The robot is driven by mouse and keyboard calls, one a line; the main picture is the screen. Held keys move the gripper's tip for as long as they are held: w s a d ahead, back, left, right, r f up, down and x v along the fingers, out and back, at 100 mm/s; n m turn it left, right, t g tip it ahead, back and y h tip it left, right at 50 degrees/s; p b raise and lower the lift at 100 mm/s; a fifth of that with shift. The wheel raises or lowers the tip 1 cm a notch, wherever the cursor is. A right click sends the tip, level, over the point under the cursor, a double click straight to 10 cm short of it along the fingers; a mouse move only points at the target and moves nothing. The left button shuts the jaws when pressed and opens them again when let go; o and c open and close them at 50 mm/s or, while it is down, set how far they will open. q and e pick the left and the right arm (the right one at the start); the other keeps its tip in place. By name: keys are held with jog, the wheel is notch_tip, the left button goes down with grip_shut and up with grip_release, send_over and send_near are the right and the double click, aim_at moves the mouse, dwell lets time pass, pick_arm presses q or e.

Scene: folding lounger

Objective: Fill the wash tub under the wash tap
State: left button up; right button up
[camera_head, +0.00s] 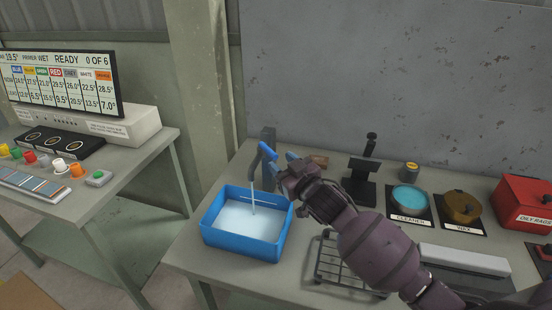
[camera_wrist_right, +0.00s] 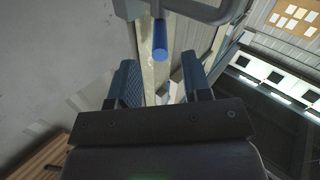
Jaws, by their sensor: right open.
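The blue wash tub (camera_head: 222,236) stands upright on the bench under the wash tap (camera_head: 254,168). A stream of water runs from the spout into the tub, and pale water covers its floor. The tap's blue lever (camera_head: 267,150) points up beside my right gripper (camera_head: 284,164). My right gripper is open and empty, just right of the lever. In the right wrist view, the blue lever (camera_wrist_right: 160,42) shows beyond the gap between the two open fingers (camera_wrist_right: 161,84), and the grey tap pipe (camera_wrist_right: 205,10) crosses above. My left gripper is not in view.
Right of the tub, a wire rack (camera_head: 330,262) lies partly under my right arm. Behind are a black stand (camera_head: 361,185), a cleaner pot (camera_head: 409,198), a wax pot (camera_head: 460,208) and a red oily rags box (camera_head: 522,203). A separate table with a screen (camera_head: 62,82) stands left.

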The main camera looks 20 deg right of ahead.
jog(key=s+d, duration=0.1)
jog(key=s, duration=0.5)
jog(key=shift+s, duration=0.2)
dwell(0.9)
